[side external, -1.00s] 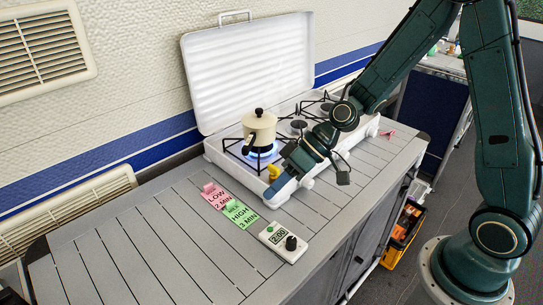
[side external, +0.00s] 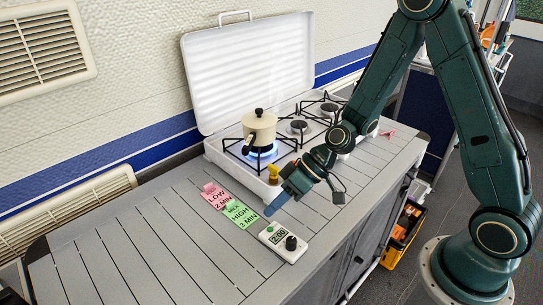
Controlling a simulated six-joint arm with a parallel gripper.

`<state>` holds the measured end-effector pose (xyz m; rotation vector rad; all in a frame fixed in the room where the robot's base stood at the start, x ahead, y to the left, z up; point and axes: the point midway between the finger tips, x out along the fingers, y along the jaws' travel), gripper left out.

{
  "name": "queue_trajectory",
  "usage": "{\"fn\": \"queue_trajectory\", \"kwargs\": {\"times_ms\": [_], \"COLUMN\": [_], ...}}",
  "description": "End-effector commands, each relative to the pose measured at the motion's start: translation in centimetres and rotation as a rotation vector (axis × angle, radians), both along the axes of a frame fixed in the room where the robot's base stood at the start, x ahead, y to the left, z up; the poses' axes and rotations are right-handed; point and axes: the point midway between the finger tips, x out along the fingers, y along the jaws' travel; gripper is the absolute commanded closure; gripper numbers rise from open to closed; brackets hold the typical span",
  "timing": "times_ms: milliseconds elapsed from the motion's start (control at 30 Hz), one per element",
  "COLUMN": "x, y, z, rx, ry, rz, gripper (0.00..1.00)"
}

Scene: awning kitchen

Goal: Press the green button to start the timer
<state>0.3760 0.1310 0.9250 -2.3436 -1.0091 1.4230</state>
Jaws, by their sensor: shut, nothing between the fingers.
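The timer (side external: 284,243) is a small white box lying on the grey slatted table. It has a display reading 2:00, a black knob (side external: 291,243) at its right and a small green button (side external: 270,229) near its upper left corner. My gripper (side external: 270,210) is shut and empty. Its blue tip points down and left, just behind the green button and seemingly a little above the table. I cannot tell the exact height. The button is in view and the tip looks apart from it.
A pink LOW 2 MIN card (side external: 215,197) and a green HIGH 3 MIN card (side external: 240,213) lie left of the timer. Behind is a white camping stove (side external: 222,157) with a cream pot (side external: 259,130) over a lit blue flame and a yellow knob (side external: 273,176). The table's front left is clear.

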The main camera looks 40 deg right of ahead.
Motion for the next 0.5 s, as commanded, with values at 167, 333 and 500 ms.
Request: {"fn": "queue_trajectory", "kwargs": {"times_ms": [167, 333, 500], "x": [0.0, 0.0, 0.0], "y": [0.0, 0.0, 0.0], "z": [-1.8, -2.8, -3.3], "rx": [0.001, 0.000, 0.000], "ry": [0.003, 0.001, 0.001], "rz": [0.000, 0.000, 0.001], "gripper": [1.00, 1.00, 1.00]}}
